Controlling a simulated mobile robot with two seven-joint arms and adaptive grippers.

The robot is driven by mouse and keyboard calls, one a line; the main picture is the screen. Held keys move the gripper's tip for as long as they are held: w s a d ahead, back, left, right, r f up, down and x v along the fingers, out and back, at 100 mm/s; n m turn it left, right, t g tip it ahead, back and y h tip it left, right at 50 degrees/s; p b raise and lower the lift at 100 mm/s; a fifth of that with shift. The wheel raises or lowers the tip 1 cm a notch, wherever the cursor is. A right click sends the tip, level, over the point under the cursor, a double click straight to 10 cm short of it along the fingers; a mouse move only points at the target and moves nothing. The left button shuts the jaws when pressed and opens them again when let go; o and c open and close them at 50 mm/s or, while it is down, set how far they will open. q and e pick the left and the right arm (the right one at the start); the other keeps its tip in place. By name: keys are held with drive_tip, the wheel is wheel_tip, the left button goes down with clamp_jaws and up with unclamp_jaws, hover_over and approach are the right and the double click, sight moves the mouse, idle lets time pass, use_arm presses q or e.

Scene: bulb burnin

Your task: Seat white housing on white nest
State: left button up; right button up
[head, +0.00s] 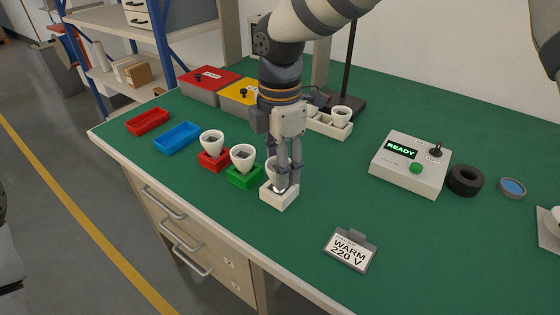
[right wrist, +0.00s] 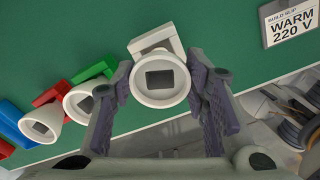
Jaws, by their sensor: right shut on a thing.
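My right gripper (head: 284,186) points down over the white nest (head: 279,198) and is shut on a white cup-shaped housing (head: 272,172). The housing is upright, and its lower end is at the top of the nest, partly hidden by the fingers. I cannot tell whether it rests fully in the nest. In the right wrist view the housing (right wrist: 160,98) sits between the two fingers (right wrist: 160,76), its round rim facing the camera. The white nest (right wrist: 155,41) shows behind it. My left gripper is not in view.
White housings stand in the red nest (head: 213,162) and the green nest (head: 244,180), close to the left. A build slip (head: 349,250) reads WARM 220 V. A tester (head: 411,165) shows READY.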

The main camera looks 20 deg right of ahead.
drive_tip(key=shift+f, duration=0.7)
idle(0.4)
drive_tip(key=o, duration=1.2)
wheel_tip(320, 180, up, 12)
drive_tip(key=shift+r, duration=0.1)
